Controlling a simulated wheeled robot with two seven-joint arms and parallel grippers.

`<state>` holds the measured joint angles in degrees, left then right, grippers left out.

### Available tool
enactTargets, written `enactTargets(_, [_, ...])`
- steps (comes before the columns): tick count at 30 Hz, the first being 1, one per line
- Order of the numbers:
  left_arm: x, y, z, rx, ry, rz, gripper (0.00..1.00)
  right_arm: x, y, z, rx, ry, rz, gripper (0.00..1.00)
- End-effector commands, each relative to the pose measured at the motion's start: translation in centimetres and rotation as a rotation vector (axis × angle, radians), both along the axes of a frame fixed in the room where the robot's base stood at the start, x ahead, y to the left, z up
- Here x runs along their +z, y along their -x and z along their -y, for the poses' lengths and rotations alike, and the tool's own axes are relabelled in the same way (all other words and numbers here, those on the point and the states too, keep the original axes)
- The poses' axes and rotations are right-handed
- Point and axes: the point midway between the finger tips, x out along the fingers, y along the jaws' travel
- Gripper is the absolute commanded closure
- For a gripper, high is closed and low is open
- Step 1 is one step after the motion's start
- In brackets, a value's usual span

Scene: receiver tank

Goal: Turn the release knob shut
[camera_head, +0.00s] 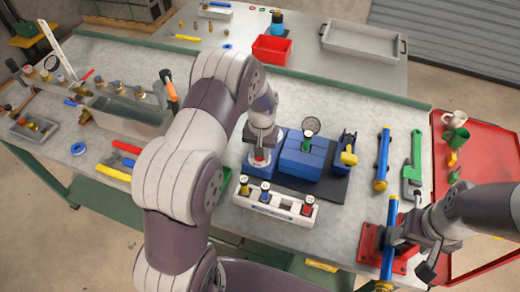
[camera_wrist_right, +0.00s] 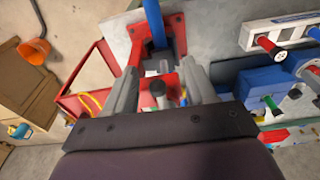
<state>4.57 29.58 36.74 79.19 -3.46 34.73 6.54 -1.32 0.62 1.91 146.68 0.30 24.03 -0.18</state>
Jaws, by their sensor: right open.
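The blue receiver tank (camera_head: 303,158) stands on a dark mat on the bench, with a round gauge (camera_head: 311,123) and a green stem on top. Left of it is a lower blue block. My left gripper (camera_head: 262,146) points down over this block, at a small red part (camera_head: 260,156) that may be the release knob; the fingers mostly hide it. I cannot tell whether they touch it. My right gripper (camera_head: 405,228) is open beside a red clamp stand (camera_head: 370,243) at the bench's right front. In the right wrist view, its fingers (camera_wrist_right: 160,88) flank the stand's lower part.
A blue-and-yellow bar (camera_head: 391,232) stands in the red stand. A white rack (camera_head: 276,208) with several coloured knobs lies in front of the tank. A yellow-and-blue part (camera_head: 347,155), a blue bar (camera_head: 382,160) and a green wrench (camera_head: 412,160) lie right. A red cart (camera_head: 490,150) adjoins.

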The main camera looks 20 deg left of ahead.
Motion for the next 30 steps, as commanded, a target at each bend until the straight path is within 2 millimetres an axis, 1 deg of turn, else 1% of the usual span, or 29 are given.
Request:
enactTargets(9, [0.18, -0.06, -0.03, -0.293, 0.0, 0.003, 0.98, 0.49, 0.0, 0.0, 0.0, 0.0, 0.0, 0.45])
enactTargets(15, [0.17, -0.08, -0.05, -0.454, -0.001, 0.004, 0.98, 0.7, 0.0, 0.0, 0.0, 0.0, 0.0, 0.45])
enactTargets(22, [0.18, -0.09, -0.06, -0.592, -0.001, 0.005, 0.98, 0.87, 0.0, 0.0, 0.0, 0.0, 0.0, 0.45])
enactTargets(30, [0.18, -0.12, -0.07, -0.673, -0.001, 0.006, 0.98, 0.96, -0.01, 0.0, 0.0, 0.0, 0.0, 0.45])
